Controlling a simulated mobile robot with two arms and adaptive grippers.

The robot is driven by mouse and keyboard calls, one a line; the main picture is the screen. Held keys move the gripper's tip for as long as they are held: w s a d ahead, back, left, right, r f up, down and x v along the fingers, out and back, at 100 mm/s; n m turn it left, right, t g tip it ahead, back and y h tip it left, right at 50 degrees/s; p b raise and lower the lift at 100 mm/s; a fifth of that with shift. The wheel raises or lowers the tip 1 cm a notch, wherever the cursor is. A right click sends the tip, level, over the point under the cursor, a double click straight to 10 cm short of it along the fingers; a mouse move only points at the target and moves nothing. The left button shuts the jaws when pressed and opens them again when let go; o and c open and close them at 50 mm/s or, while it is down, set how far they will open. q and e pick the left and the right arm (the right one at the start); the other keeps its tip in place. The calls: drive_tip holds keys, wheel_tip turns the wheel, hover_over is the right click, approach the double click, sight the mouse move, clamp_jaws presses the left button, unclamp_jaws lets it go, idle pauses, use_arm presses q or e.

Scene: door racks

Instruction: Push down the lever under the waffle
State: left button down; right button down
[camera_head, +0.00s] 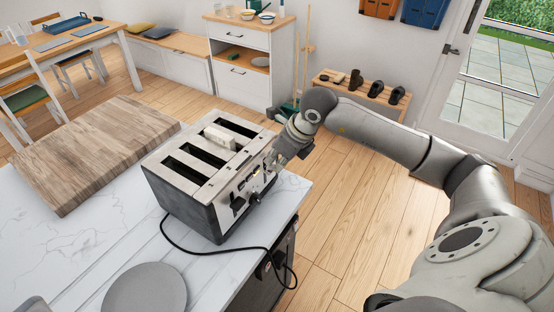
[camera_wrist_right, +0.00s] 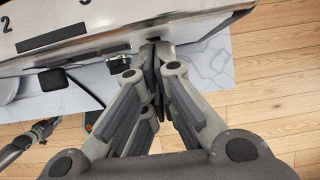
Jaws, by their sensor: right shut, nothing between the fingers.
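The toaster (camera_head: 205,180) stands on the white counter, a steel and black box with several slots. A pale waffle (camera_head: 220,137) sticks up from a far slot. My right gripper (camera_head: 270,163) is at the far end of the toaster's control face, shut and empty. In the right wrist view its fingertips (camera_wrist_right: 156,50) are close together against or very near the steel face. They hide the spot behind them, so I cannot tell whether they touch a lever. A black control (camera_wrist_right: 118,62) sits just left of the fingertips.
A wooden board (camera_head: 95,150) lies left of the toaster, and a grey plate (camera_head: 145,290) lies in front. A black cord (camera_head: 215,250) runs over the counter edge. Open wooden floor (camera_head: 340,220) lies to the right.

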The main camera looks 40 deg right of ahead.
wheel_tip(320, 180, down, 6)
drive_tip(key=b, duration=0.5)
drive_tip(key=shift+r+b, duration=0.1)
drive_tip(key=shift+b, duration=0.2)
drive_tip(key=s, duration=0.1)
drive_tip(key=s+d+r+b, duration=0.1)
drive_tip(key=s, duration=0.1)
drive_tip(key=shift+s+d+r, duration=0.25)
drive_tip(key=shift+s, duration=0.1)
idle(0.5)
